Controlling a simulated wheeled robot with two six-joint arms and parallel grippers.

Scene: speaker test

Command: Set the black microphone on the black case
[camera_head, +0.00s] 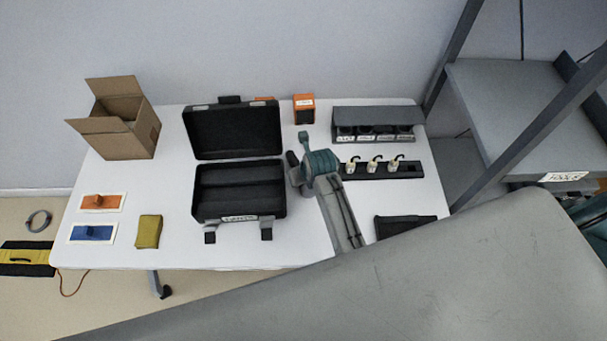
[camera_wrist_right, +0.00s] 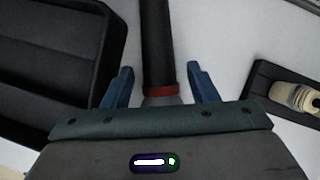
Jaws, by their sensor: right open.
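The black case (camera_head: 283,205) lies open on the white table, its lid (camera_head: 231,133) raised at the back. Its inside is dark and padded, and I see nothing loose in it. The black microphone (camera_wrist_right: 156,45) shows in the right wrist view with a red band and a grey end. My left gripper is out of view.
A black strip with white connectors (camera_head: 405,171) lies close right of my right arm. Behind are a grey slotted rack (camera_head: 375,115) and an orange box (camera_head: 304,103). A cardboard box (camera_head: 133,141), coloured pads and a yellow cloth (camera_head: 148,232) are left. A grey shelf (camera_head: 510,95) stands right.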

